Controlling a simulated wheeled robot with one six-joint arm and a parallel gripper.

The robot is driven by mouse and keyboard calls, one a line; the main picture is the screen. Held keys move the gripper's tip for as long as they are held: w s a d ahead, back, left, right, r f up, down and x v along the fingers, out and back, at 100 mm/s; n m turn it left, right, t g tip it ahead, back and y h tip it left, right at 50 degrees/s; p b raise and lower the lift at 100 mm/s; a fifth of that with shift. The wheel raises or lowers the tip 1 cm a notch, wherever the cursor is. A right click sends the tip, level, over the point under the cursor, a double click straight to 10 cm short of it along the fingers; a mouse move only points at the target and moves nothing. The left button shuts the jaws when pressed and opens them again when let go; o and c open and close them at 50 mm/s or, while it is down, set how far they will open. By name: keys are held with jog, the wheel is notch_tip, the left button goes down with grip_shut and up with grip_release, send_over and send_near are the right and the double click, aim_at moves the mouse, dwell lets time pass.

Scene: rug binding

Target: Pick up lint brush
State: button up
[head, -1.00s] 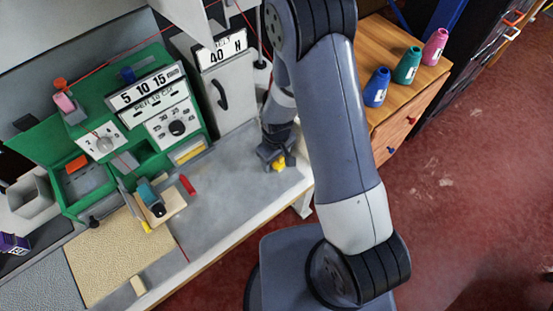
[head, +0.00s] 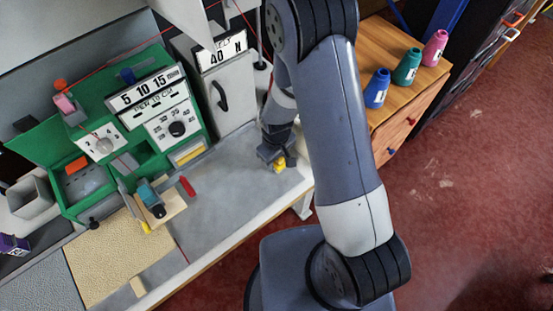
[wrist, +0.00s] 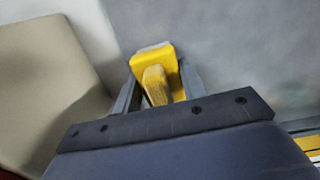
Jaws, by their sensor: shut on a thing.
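The lint brush is a small yellow tool; it shows in the wrist view (wrist: 165,72) with a yellow block-shaped head and a paler handle-like part toward me. In the head view, a bit of the yellow lint brush (head: 280,163) shows just under my gripper (head: 277,152), at the right end of the grey worktop. My gripper in the wrist view (wrist: 157,92) is shut on the lint brush, with a finger on each side of it. The jaws hide part of the brush. I cannot tell whether it touches the worktop.
A grey-white cabinet with a black handle (head: 222,95) stands behind my gripper. A green machine (head: 150,140) with dials is at left. A red piece (head: 187,186) lies on the worktop (head: 225,200). Three cones stand on the wooden cabinet (head: 415,95) at right.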

notch_tip(320, 180, up, 10)
jog(key=shift+f+b, duration=0.1)
jog(key=shift+b, duration=0.45)
jog(key=o, duration=0.5)
jog(key=c, duration=0.4)
